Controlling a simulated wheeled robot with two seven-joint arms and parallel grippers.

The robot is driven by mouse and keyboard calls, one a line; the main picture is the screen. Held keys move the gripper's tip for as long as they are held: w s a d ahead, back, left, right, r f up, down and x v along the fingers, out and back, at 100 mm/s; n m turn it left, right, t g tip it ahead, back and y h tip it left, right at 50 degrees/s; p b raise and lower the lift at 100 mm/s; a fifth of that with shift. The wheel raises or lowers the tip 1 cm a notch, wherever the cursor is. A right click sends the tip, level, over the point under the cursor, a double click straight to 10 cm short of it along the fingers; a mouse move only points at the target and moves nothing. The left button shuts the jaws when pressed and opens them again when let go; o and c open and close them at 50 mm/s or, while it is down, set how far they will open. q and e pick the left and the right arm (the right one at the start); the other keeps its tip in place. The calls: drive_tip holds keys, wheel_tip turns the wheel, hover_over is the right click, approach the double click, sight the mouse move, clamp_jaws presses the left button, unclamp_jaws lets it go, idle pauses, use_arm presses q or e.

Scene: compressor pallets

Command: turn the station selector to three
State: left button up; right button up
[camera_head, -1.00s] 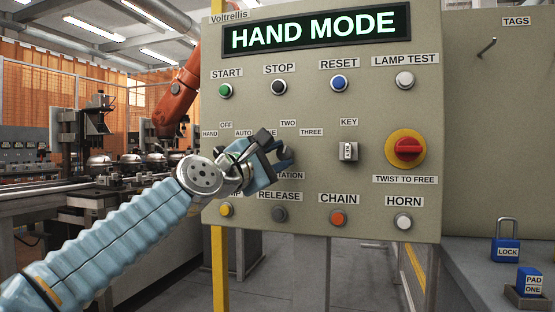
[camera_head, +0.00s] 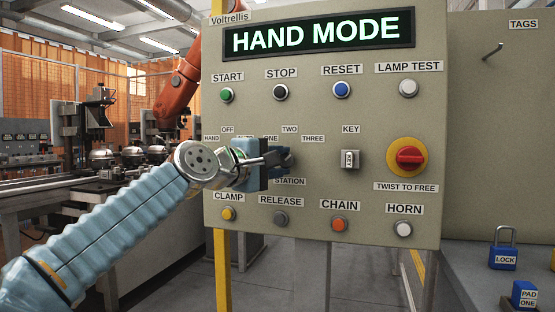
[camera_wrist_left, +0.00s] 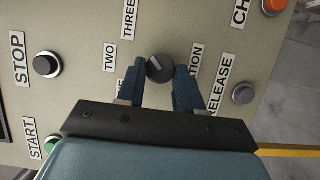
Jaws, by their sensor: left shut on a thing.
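The station selector is a round dark knob (camera_wrist_left: 160,67) with a pale pointer mark, seen in the left wrist view. The mark lies on the side toward the TWO (camera_wrist_left: 110,57) and THREE (camera_wrist_left: 128,20) labels; I cannot tell its exact setting. My left gripper (camera_head: 278,160) is at the panel above the STATION label (camera_head: 290,182), and its blue fingers (camera_wrist_left: 168,78) are shut on the knob from both sides. In the head view the gripper mostly hides the knob. The display (camera_head: 318,35) reads HAND MODE. My right gripper is not in view.
On the panel (camera_head: 330,265) are a key switch (camera_head: 350,159), a red emergency button (camera_head: 409,157) and several push buttons, including RELEASE (camera_head: 280,219) just below my gripper.

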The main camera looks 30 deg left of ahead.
use_arm(q)
drive_tip(key=o, duration=1)
drive_tip(key=shift+o, duration=0.2)
drive_tip(key=s+a+b, duration=0.1)
drive_tip(key=s+a, duration=0.1)
drive_tip(key=s, duration=1.1)
drive_tip(key=shift+s, duration=0.25)
drive_tip(key=shift+a, duration=0.1)
